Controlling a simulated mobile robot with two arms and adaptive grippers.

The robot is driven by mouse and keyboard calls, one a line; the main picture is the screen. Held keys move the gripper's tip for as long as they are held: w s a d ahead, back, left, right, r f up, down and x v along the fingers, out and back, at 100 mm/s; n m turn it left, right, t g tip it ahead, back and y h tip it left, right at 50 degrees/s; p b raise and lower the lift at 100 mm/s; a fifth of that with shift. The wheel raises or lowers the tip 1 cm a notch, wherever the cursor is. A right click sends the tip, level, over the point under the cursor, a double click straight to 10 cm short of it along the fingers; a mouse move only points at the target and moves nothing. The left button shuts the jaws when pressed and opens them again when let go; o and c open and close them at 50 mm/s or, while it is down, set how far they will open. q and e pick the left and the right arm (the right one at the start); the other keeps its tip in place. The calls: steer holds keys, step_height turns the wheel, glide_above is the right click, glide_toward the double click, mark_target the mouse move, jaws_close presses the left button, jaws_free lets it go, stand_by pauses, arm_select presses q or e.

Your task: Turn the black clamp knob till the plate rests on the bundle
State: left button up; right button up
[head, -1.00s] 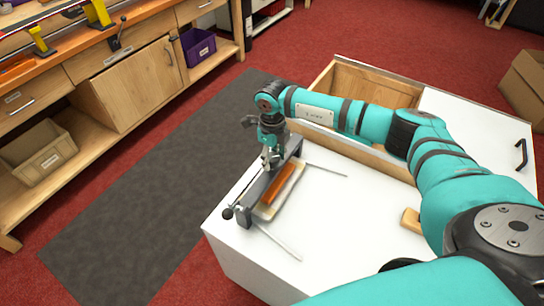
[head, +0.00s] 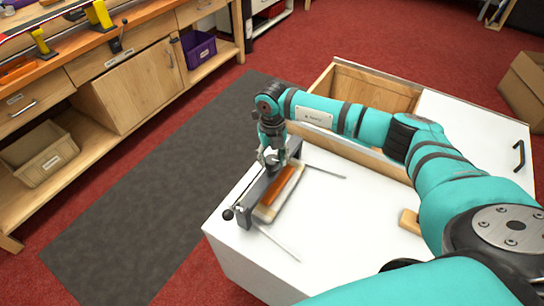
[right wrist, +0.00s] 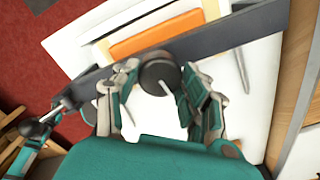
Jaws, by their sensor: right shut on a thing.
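The black clamp knob (right wrist: 157,73) is a dark round disc on the dark grey beam of the clamp (right wrist: 215,38). My right gripper (right wrist: 160,80) has one finger on each side of the knob and is shut on it. In the head view the right gripper (head: 271,158) reaches down over the clamp (head: 246,207), hiding most of the knob. A bundle with an orange strip (head: 278,185) on a pale cream block lies along the clamp; it also shows in the right wrist view (right wrist: 155,36). I cannot make out the plate or any gap above the bundle. My left gripper is not in view.
The clamp stands on a white cabinet top (head: 330,225) near its left edge. A black ball-ended lever (head: 228,214) sticks out at its near end. Thin rods (head: 277,243) lie beside it. An open wooden drawer space (head: 365,90) is behind, a wooden block (head: 410,221) at right.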

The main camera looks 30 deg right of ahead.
mark_target(272, 159)
steer(key=shift+w+d+r, duration=0.1)
steer(key=shift+w+r, duration=0.15)
steer(key=shift+r, duration=0.05)
stand_by(0.4)
steer(key=o, duration=1.2)
steer(key=shift+s+f, duration=0.15)
steer(key=shift+s, duration=0.05)
step_height(272, 159, up, 12)
steer(key=shift+c, duration=0.2)
